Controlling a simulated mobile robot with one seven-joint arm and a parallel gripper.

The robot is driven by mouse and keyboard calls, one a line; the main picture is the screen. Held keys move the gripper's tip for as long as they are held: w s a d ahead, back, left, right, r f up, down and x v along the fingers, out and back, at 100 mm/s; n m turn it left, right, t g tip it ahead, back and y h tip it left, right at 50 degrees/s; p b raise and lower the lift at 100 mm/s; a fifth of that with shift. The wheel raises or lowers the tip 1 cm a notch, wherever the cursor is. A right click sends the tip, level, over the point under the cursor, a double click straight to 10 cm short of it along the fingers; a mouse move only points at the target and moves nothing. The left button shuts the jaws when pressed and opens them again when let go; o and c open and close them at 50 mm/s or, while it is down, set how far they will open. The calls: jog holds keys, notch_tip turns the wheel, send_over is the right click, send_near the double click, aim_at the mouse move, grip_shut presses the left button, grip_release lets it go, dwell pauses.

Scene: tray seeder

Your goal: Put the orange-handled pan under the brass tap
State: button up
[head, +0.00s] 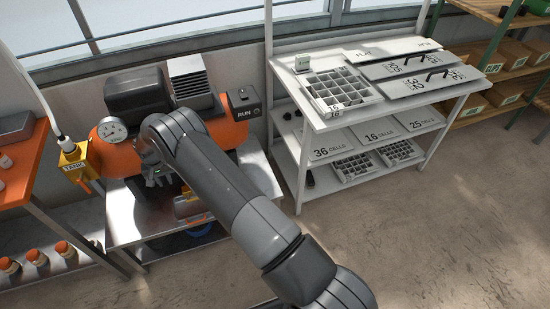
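My gripper (156,181) is small and partly hidden behind my own wrist, in front of the orange compressor tank. I cannot tell whether its fingers are open or shut, or whether they hold anything. An orange piece (183,207) shows beside my arm, below the tank. It may be the handle of the pan, but the pan's body cannot be made out. The brass tap cannot be made out; the area under the tank is largely covered by my arm.
The orange compressor tank (222,131) carries a dial gauge (112,130) and stands on a metal bench (122,228). A yellow TANK box (75,160) hangs at the left. A white rack (318,123) with cell trays stands right. Floor (440,235) at the lower right is clear.

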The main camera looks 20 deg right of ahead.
jog(key=s+d+r+t, duration=0.15)
jog(key=d+r, duration=0.25)
jog(key=r, duration=0.6)
jog(key=s+d+r, duration=0.2)
jog(key=d+r, duration=0.3)
jog(key=r, duration=0.6)
jog(key=s+d+r+t, duration=0.1)
jog(key=d+r, duration=0.3)
jog(key=r, duration=0.6)
jog(key=s+d+r, duration=1)
jog(key=s+r, duration=0.3)
jog(key=s, duration=0.1)
jog(key=s+d+r+t, duration=0.1)
jog(key=s+d, duration=0.3)
jog(key=s, duration=0.7)
jog(key=s+d+t, duration=0.1)
jog(key=s+d, duration=0.3)
jog(key=s, duration=0.8)
jog(key=shift+s+r+t, duration=0.2)
jog(key=shift+r+t, duration=0.15)
jog(key=shift+d, duration=0.1)
jog(key=shift+c, duration=0.2)
